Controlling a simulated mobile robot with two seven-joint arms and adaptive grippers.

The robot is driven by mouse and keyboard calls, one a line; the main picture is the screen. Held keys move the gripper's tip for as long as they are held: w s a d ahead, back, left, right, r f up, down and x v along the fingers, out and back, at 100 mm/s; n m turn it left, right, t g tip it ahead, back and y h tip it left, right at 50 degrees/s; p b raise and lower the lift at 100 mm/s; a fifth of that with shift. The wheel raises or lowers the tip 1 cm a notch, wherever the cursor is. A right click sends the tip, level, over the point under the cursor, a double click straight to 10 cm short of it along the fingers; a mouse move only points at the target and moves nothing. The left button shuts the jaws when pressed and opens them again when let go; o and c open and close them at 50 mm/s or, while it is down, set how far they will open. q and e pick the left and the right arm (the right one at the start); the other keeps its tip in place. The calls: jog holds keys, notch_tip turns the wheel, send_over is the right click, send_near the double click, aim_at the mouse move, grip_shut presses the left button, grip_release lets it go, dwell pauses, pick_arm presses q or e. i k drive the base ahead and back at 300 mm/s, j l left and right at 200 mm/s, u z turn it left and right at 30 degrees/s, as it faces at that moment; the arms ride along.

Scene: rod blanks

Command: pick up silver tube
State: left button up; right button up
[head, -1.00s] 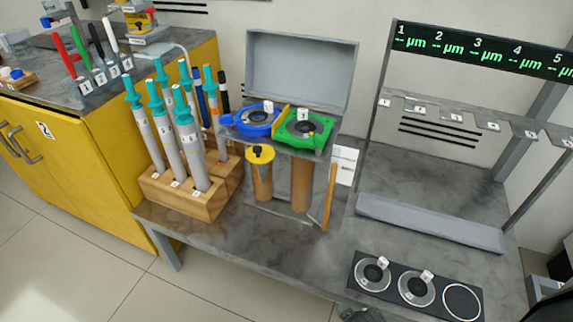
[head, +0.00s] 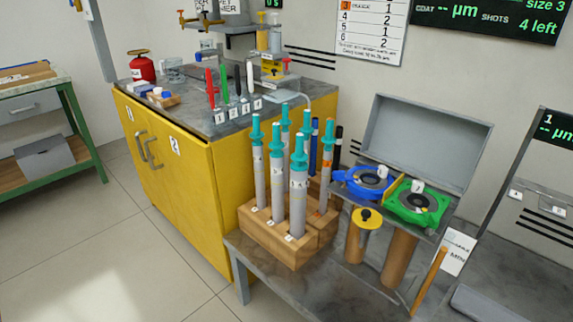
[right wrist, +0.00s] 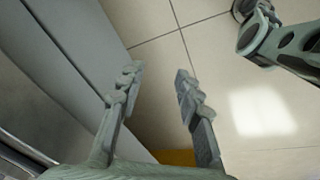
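Several silver-grey tubes with teal tops stand upright in a wooden block (head: 272,246) on the grey bench in the head view. The front tube (head: 298,205) is nearest me. Another tube (head: 277,188) stands to its left, and a further tube (head: 260,180) stands at the left end. Tubes behind are partly hidden. My right gripper (right wrist: 157,85) is open and empty in the right wrist view, over the tiled floor and away from the tubes. Neither gripper shows in the head view.
A yellow cabinet (head: 185,190) stands left of the block. To the right are a blue ring holder (head: 350,187), a green ring holder (head: 440,207) and an open grey lid (head: 430,140). In the right wrist view, an arm link of mine is at upper right.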

aim_at(285, 123)
jog(key=i+j+z, duration=0.15)
jog(key=j, duration=0.45)
jog(key=i+j+z, duration=0.1)
jog(key=j, duration=0.55)
jog(key=i+j+z, duration=0.15)
jog(key=j, duration=0.5)
jog(key=i+j+z, duration=0.15)
jog(key=j, duration=0.55)
jog(key=i+j+z, duration=0.15)
jog(key=j, duration=0.5)
